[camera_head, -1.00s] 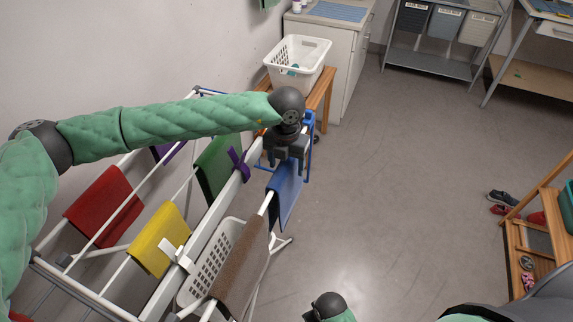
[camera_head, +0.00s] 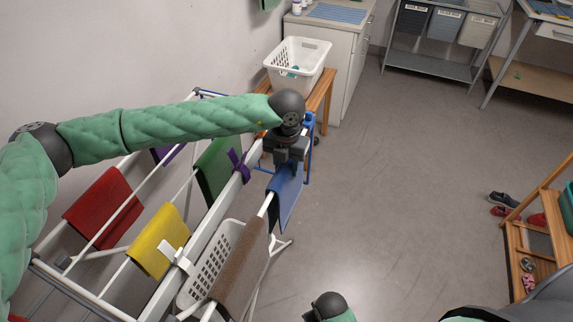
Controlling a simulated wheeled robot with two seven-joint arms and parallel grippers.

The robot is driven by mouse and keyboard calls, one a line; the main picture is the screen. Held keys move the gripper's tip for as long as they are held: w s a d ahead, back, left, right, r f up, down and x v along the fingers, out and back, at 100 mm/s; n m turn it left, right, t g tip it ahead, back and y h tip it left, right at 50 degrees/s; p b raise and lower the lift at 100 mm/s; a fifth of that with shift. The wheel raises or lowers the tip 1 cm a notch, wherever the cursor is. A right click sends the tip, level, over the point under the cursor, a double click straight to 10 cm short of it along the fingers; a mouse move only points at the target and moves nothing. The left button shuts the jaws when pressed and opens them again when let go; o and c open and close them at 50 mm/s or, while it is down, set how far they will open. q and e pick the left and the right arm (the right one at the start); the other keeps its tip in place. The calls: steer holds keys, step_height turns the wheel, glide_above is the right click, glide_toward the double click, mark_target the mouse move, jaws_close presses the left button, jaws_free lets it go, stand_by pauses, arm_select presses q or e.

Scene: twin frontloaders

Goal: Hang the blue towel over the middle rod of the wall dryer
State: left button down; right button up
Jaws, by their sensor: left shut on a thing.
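The blue towel (camera_head: 287,200) hangs over the far end of the outermost right rod (camera_head: 266,206) of the white dryer frame, beyond a brown towel. My left gripper (camera_head: 288,166) is above it, pointing down, shut on its top edge; the fingertips are partly hidden against the towel. A yellow towel (camera_head: 158,241) and a green towel (camera_head: 217,168) hang further left. A red towel (camera_head: 103,207) hangs closest to the wall. Part of my right arm shows at the bottom edge, but its gripper cannot be seen.
The brown towel (camera_head: 239,268) covers the near part of the right rod. A white basket (camera_head: 209,262) sits below the rods. A purple tie (camera_head: 239,164) is on the wide white bar. Another white basket (camera_head: 296,62) stands on a wooden stand behind.

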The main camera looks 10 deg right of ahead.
arm_select(q)
steer(key=shift+r, duration=0.1)
step_height(320, 180, up, 24)
steer(key=p, duration=0.1)
steer(key=shift+p, duration=0.4)
stand_by(1.4)
step_height(320, 180, up, 8)
stand_by(1.0)
